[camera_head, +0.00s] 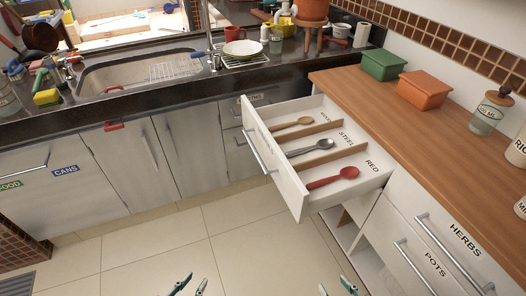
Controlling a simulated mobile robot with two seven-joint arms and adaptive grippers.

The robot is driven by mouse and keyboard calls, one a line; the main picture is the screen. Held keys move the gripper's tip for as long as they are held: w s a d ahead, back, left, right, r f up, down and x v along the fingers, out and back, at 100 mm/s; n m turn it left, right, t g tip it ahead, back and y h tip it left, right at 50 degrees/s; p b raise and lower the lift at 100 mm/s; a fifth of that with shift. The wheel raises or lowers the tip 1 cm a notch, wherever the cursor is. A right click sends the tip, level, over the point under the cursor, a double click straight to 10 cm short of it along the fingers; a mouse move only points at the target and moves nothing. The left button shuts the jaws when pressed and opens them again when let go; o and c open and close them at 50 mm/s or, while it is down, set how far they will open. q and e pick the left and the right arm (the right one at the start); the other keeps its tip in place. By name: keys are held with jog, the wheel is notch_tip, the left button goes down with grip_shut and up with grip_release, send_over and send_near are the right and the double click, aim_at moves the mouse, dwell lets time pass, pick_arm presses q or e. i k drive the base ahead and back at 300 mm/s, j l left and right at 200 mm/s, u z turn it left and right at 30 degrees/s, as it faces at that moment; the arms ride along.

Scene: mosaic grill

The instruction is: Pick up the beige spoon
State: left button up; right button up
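The beige spoon (292,127) lies in the rear compartment of the open drawer (318,204), alongside a wooden divider. A steel spoon (311,147) lies in the middle compartment and a red spoon (333,178) in the one marked RED. My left gripper (192,285) shows only its fingertips at the bottom edge, spread apart and empty. My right gripper (336,287) shows its fingertips further right at the bottom edge, also apart and empty. Both are away from the drawer and the spoons. The rest of both grippers is out of view.
The drawer juts out from under the wooden counter (430,130), with its handle (258,152) at the front. Green (384,64) and orange (424,89) boxes and a glass jar (488,112) stand on that counter. A dark sink counter (40,125) runs behind. The tiled floor (160,240) is clear.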

aim_at(304, 119)
jog(key=i+j+z, duration=0.2)
jog(key=z, duration=0.3)
jog(key=i+j+z, duration=0.1)
jog(key=j+z, duration=0.9)
jog(key=i+l, duration=0.05)
jog(key=l, duration=0.05)
